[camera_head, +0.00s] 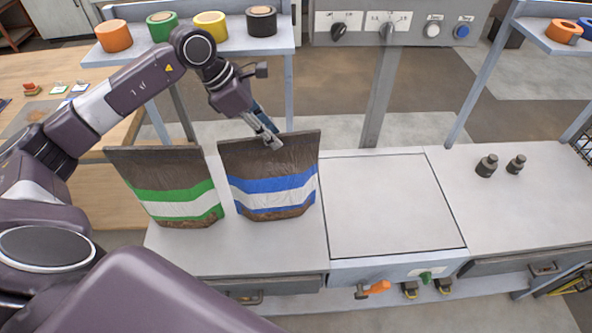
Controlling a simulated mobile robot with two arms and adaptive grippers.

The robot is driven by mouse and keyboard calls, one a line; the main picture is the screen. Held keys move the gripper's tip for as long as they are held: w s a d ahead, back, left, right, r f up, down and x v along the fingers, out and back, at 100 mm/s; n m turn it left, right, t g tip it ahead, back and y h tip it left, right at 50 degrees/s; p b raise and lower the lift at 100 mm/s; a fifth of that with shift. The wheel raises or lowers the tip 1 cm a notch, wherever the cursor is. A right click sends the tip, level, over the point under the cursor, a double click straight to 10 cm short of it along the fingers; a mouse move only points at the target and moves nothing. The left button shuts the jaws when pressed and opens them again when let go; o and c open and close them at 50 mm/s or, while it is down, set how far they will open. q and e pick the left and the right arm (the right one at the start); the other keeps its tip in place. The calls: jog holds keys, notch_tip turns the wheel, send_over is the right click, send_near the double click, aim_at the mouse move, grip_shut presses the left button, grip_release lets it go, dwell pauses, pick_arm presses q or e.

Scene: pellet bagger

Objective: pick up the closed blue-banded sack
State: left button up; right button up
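The blue-banded sack (272,190) stands upright on the grey worktop, brown with a blue and white band. Its top edge looks flat and closed. My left gripper (270,139) reaches down to the middle of that top edge, with fingertip parts overlapping the sack's upper front. Whether the fingers are closed on the edge or still apart is too small to tell. My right gripper is out of view.
A green-banded sack (172,187) stands close on the left. A flat square plate (390,205) lies to the right, with two dark weights (487,166) beyond it. A shelf (187,50) with tape rolls and a control panel (395,25) are behind.

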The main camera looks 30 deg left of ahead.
aim_at(268, 146)
pick_arm(q)
jog(key=f, duration=0.2)
jog(key=g, duration=0.1)
jog(key=shift+s+a+f+y, duration=0.3)
jog(key=shift+s+f+y, duration=0.1)
jog(key=p+x, duration=0.2)
jog(key=x, duration=0.1)
jog(key=shift+s+d+f, duration=0.15)
jog(key=shift+f, duration=0.15)
jog(key=p+x, duration=0.1)
jog(key=x, duration=0.2)
jog(key=shift+f+p, duration=0.1)
jog(key=shift+p, duration=0.2)
jog(key=shift+w+f, duration=0.2)
jog(key=shift+w, duration=0.05)
grip_shut()
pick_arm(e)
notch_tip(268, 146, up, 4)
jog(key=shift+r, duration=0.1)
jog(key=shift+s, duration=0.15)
pick_arm(q)
jog(key=shift+w+r, duration=0.1)
jog(key=shift+r, duration=0.05)
